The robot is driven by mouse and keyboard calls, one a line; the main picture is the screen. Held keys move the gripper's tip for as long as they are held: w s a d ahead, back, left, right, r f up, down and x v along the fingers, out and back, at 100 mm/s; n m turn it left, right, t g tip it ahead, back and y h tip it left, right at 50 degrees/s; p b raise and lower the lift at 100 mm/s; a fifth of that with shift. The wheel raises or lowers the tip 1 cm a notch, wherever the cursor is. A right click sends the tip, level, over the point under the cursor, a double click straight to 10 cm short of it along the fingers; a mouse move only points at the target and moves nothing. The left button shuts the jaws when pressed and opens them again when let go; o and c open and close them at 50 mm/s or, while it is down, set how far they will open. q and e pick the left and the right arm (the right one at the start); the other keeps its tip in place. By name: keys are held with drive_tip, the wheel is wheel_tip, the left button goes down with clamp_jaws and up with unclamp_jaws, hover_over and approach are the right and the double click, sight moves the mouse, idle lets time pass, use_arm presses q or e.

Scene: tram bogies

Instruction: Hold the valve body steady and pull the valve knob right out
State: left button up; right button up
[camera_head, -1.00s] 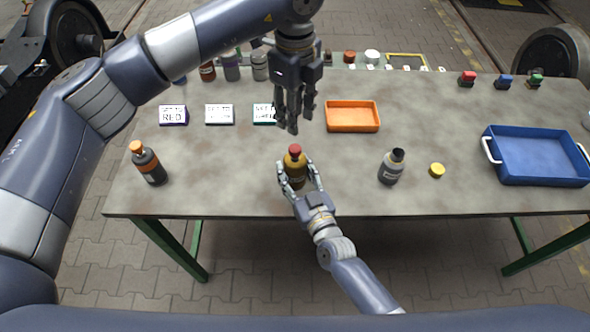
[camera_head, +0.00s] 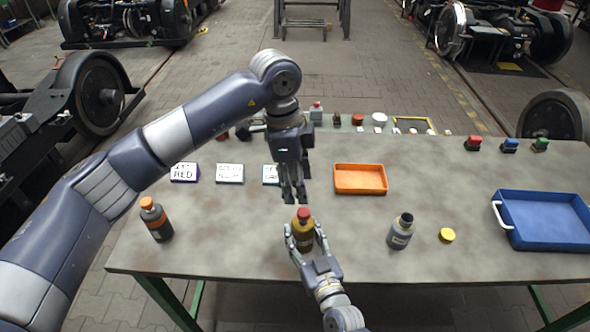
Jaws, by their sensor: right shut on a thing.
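The valve body (camera_head: 303,241) is a brownish-yellow, bottle-like piece standing upright near the front edge of the table. Its red valve knob (camera_head: 303,213) is on top. My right gripper (camera_head: 304,236) reaches in from the front and is shut on the valve body, a finger on each side. My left gripper (camera_head: 294,198) points straight down, just above and behind the red knob in the picture. No contact with the knob shows. Its fingers look close together, but whether they are open or shut is unclear.
An orange tray (camera_head: 360,190), blue crate (camera_head: 548,247) and label plates (camera_head: 230,174) sit around. The table (camera_head: 440,185) is clear between them.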

sight(304, 211)
use_arm(q)
drive_tip(key=f, duration=0.3)
drive_tip(key=d+f, duration=0.1)
drive_tip(key=f, duration=0.4)
drive_tip(key=shift+d+f, duration=0.15)
drive_tip(key=shift+f, duration=0.15)
drive_tip(key=c, duration=1.1)
